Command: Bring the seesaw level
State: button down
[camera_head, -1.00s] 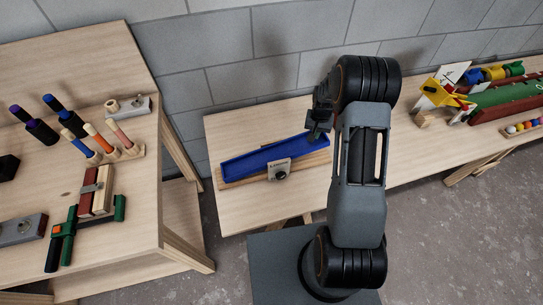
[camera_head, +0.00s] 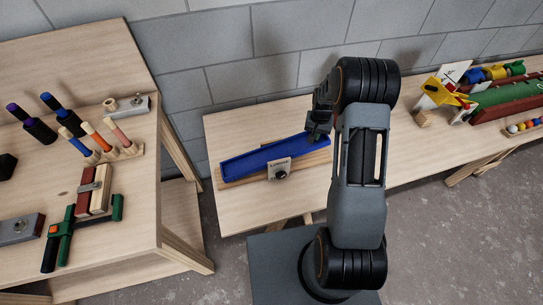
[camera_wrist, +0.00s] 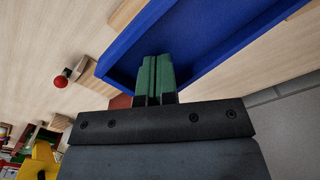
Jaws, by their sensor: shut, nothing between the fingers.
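The seesaw is a long blue trough (camera_head: 255,163) on a pale wooden base with a small pivot block (camera_head: 280,169) at its front middle. In the head view the trough slants up to the right, along with its base, so its exact tilt is hard to tell. My gripper (camera_head: 317,136) is shut and empty at the trough's right end. In the wrist view the green fingertips (camera_wrist: 154,60) lie together against the inside of the blue trough (camera_wrist: 205,40). I cannot tell whether they touch its floor.
The seesaw's table (camera_head: 245,210) is bare in front of it. A grey block wall stands close behind. A workbench (camera_head: 130,230) with pegs, blocks and clamps is at the left. A yellow piece (camera_head: 440,93), a green-and-red board (camera_head: 510,96) and several coloured balls are at the right.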

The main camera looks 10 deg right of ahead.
jog(key=shift+f+b, duration=1.65)
jog(key=shift+f, duration=0.5)
jog(key=shift+r, duration=0.2)
notch_tip(320, 180, up, 12)
jog(key=p, duration=0.7)
jog(key=shift+p, duration=0.3)
dwell(0.8)
jog(key=shift+f, duration=0.15)
dwell(0.3)
jog(key=s, duration=0.2)
jog(key=s+g, duration=0.1)
jog(key=shift+s+a+f+n, duration=0.25)
jog(key=shift+a+f+n, duration=0.05)
jog(key=shift+a+n, duration=0.1)
jog(key=s+a+r+n+t, duration=0.2)
jog(key=s+a+r, duration=0.3)
jog(key=s+r, duration=0.4)
jog(key=s+a+r+n+t, duration=0.2)
jog(key=s+a+r+t, duration=0.1)
jog(key=s+r, duration=0.6)
jog(key=shift+s+a+r, duration=0.25)
jog(key=shift+a+r, duration=0.65)
jog(key=shift+r, duration=1.25)
